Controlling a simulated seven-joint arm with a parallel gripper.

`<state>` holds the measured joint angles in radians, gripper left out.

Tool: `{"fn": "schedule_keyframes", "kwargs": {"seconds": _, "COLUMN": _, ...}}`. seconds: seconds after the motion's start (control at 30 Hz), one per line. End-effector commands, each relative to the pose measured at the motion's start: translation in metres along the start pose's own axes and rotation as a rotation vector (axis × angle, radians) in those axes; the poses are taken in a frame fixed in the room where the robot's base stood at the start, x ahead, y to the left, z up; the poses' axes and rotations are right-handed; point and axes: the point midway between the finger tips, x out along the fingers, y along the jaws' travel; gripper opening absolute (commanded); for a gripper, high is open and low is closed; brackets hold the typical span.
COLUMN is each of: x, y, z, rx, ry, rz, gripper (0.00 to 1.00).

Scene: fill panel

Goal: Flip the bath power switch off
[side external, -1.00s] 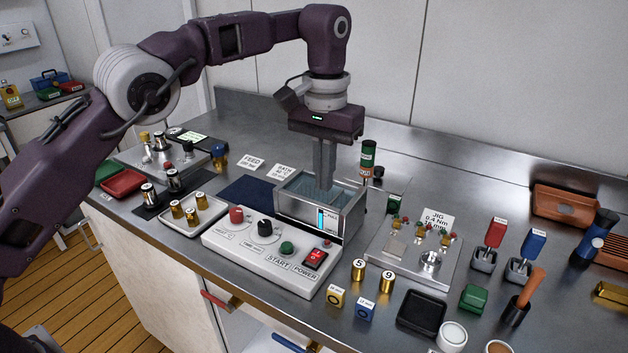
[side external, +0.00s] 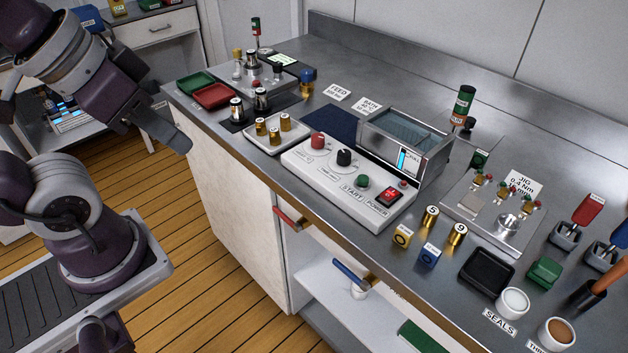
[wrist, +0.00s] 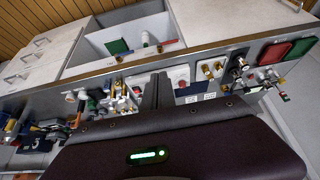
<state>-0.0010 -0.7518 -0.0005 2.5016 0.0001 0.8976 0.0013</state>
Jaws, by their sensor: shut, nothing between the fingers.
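The power switch (side external: 388,196) is a red rocker at the right end of the white control panel (side external: 318,178), above the printed word POWER. It looks bright red; I cannot tell its tilt. My gripper (side external: 184,144) is shut and empty, left of the bench and well away from the switch.
A green start button (side external: 362,181), a black knob (side external: 344,157) and a red knob (side external: 318,140) share the panel. A tray (side external: 262,142) with brass cylinders lies left of it. The jig plate (side external: 470,215) is to the right. Open floor lies before the bench.

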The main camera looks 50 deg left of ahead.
Motion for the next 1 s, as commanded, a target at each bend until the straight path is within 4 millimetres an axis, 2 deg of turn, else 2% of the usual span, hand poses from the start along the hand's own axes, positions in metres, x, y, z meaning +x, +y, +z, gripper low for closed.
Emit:
{"fn": "schedule_keyframes", "kwargs": {"seconds": 0.07, "x": 0.0, "y": 0.0, "z": -0.001, "rx": 0.001, "ry": -0.002, "rz": 0.0, "gripper": 0.0}}
{"fn": "schedule_keyframes", "kwargs": {"seconds": 0.13, "x": -0.002, "y": 0.002, "z": -0.016, "rx": 0.0, "ry": -0.017, "rz": 0.007, "gripper": 0.0}}
{"fn": "schedule_keyframes", "kwargs": {"seconds": 0.17, "x": -0.002, "y": 0.004, "z": -0.028, "rx": 0.001, "ry": -0.029, "rz": 0.012, "gripper": 0.0}}
{"fn": "schedule_keyframes", "kwargs": {"seconds": 0.27, "x": 0.005, "y": 0.019, "z": -0.087, "rx": 0.0, "ry": -0.091, "rz": 0.029, "gripper": 0.0}}
{"fn": "schedule_keyframes", "kwargs": {"seconds": 0.3, "x": 0.015, "y": 0.029, "z": -0.114, "rx": -0.001, "ry": -0.119, "rz": 0.033, "gripper": 0.0}}
{"fn": "schedule_keyframes", "kwargs": {"seconds": 0.37, "x": 0.035, "y": 0.047, "z": -0.15, "rx": -0.004, "ry": -0.161, "rz": 0.036, "gripper": 0.0}}
{"fn": "schedule_keyframes", "kwargs": {"seconds": 0.4, "x": 0.052, "y": 0.06, "z": -0.171, "rx": -0.004, "ry": -0.185, "rz": 0.035, "gripper": 0.0}}
{"fn": "schedule_keyframes", "kwargs": {"seconds": 0.5, "x": 0.099, "y": 0.096, "z": -0.208, "rx": -0.002, "ry": -0.239, "rz": 0.024, "gripper": 0.0}}
{"fn": "schedule_keyframes", "kwargs": {"seconds": 0.6, "x": 0.139, "y": 0.125, "z": -0.225, "rx": -0.001, "ry": -0.274, "rz": 0.012, "gripper": 0.0}}
{"fn": "schedule_keyframes", "kwargs": {"seconds": 0.7, "x": 0.162, "y": 0.142, "z": -0.23, "rx": 0.0, "ry": -0.292, "rz": 0.003, "gripper": 0.0}}
{"fn": "schedule_keyframes", "kwargs": {"seconds": 0.87, "x": 0.179, "y": 0.147, "z": -0.229, "rx": -0.001, "ry": -0.297, "rz": 0.0, "gripper": 0.0}}
{"fn": "schedule_keyframes", "kwargs": {"seconds": 1.0, "x": 0.204, "y": 0.146, "z": -0.22, "rx": -0.001, "ry": -0.3, "rz": -0.001, "gripper": 0.0}}
